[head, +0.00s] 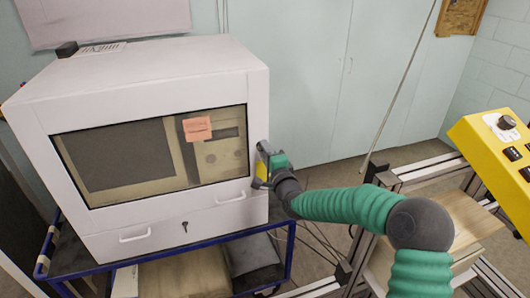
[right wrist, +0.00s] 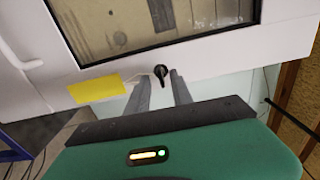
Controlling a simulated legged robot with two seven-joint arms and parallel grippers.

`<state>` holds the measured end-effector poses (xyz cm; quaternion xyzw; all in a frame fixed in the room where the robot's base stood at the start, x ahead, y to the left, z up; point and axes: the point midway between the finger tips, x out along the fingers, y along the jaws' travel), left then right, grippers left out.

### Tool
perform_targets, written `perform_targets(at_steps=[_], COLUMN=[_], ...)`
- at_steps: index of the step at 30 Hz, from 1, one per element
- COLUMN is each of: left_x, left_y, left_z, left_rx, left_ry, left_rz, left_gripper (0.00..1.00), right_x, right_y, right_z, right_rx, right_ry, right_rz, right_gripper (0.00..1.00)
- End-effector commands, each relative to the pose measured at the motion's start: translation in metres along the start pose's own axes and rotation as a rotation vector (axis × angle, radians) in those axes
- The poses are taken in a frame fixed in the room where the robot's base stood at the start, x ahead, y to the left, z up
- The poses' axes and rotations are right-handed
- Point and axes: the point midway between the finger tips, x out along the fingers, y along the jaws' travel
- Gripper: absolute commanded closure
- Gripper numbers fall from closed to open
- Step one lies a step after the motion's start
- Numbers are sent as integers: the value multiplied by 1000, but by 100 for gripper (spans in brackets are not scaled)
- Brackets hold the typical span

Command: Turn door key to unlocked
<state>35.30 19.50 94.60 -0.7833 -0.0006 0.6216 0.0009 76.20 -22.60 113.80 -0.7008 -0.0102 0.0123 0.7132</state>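The white cabinet (head: 165,65) has a windowed front door. A dark door key (right wrist: 161,70) sits in the white door frame beside the window in the right wrist view; my gripper hides it in the head view. My right gripper (head: 262,167) is at the cabinet's right front edge. In the right wrist view, my right gripper (right wrist: 158,76) is open, its two grey fingertips on either side of the key. Contact cannot be told. A yellow label (right wrist: 97,90) is near the key. My left gripper is not in view.
A second key (head: 184,227) hangs in the lower drawer front, beside a drawer handle (head: 134,235). The door handle (head: 231,198) is below the window. The cabinet stands on a blue trolley (head: 288,262). A yellow control box (head: 490,140) is on the right above a metal frame.

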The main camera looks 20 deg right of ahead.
Motion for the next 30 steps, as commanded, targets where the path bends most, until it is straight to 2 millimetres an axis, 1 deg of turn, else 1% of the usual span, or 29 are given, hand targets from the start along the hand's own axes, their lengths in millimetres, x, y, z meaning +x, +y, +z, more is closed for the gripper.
perform_targets(at_steps=[4,7,8,11,12,18,21,25,27,30], left_x=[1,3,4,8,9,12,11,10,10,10], left_y=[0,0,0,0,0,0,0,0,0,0], left_z=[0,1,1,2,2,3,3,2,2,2], left_rx=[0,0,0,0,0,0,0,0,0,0], left_ry=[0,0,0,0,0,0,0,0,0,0], left_rz=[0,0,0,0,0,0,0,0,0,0], left_gripper=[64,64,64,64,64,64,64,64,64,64], right_x=[-2,-14,-20,-46,-58,-118,-141,-160,-165,-167], right_y=[-1,0,0,1,2,2,2,2,2,2], right_z=[1,0,0,-2,-1,-3,-3,-3,-3,-3], right_rx=[-1,-1,-1,-4,-3,-4,-2,0,1,2], right_ry=[-1,-1,-1,1,0,2,2,1,0,0], right_rz=[-1,0,-1,0,0,2,2,2,2,1], right_gripper=[73,73,73,73,73,73,73,73,73,73])
